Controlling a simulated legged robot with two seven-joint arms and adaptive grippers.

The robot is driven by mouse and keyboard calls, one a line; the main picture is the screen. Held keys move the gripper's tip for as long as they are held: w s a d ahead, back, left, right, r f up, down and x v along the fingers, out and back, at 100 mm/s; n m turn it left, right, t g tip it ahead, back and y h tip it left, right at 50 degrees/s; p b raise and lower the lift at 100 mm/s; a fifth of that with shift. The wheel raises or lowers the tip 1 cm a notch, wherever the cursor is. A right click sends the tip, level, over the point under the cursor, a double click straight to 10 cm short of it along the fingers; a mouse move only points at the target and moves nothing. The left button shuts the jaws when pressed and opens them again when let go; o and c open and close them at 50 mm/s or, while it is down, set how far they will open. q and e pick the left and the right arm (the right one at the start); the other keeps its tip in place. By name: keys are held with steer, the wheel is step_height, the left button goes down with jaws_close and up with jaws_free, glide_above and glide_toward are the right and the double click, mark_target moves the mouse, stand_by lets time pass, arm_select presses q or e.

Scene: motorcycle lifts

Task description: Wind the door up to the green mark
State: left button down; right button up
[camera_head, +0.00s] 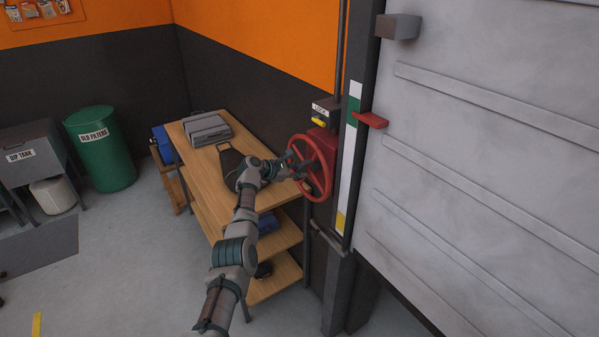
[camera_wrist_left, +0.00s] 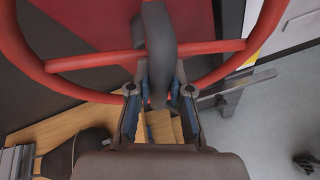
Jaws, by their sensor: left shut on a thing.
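A red handwheel (camera_head: 324,160) is mounted on a red box beside the door's post. My left gripper (camera_head: 291,166) is at its near left side, shut on the wheel's dark handle. In the left wrist view the handle (camera_wrist_left: 160,45) runs down between the fingers (camera_wrist_left: 160,108), in front of the red rim and spoke (camera_wrist_left: 90,61). The grey ribbed door (camera_head: 480,165) fills the right. Its red pointer (camera_head: 371,120) is level with the lower part of the green mark (camera_head: 353,108) on the upright scale. My right gripper is not in view.
A wooden bench (camera_head: 184,148) with a grey case (camera_head: 207,129) stands left of the wheel, under my arm. A yellow lever (camera_head: 319,122) sits beneath a label above the wheel. A green drum (camera_head: 101,150) and a dip tank (camera_head: 30,155) stand far left.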

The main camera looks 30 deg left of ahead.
arm_select(q)
steer(key=c, duration=1.1)
jaws_free()
steer(key=shift+f, duration=0.5)
steer(key=shift+o, duration=0.2)
steer(key=shift+w+a+r, duration=0.1)
steer(key=shift+a, duration=0.15)
steer(key=v, duration=1.1)
steer(key=shift+s+a, duration=0.3)
steer(key=shift+a, duration=0.05)
steer(key=shift+d+r, duration=0.1)
steer(key=shift+d, duration=0.05)
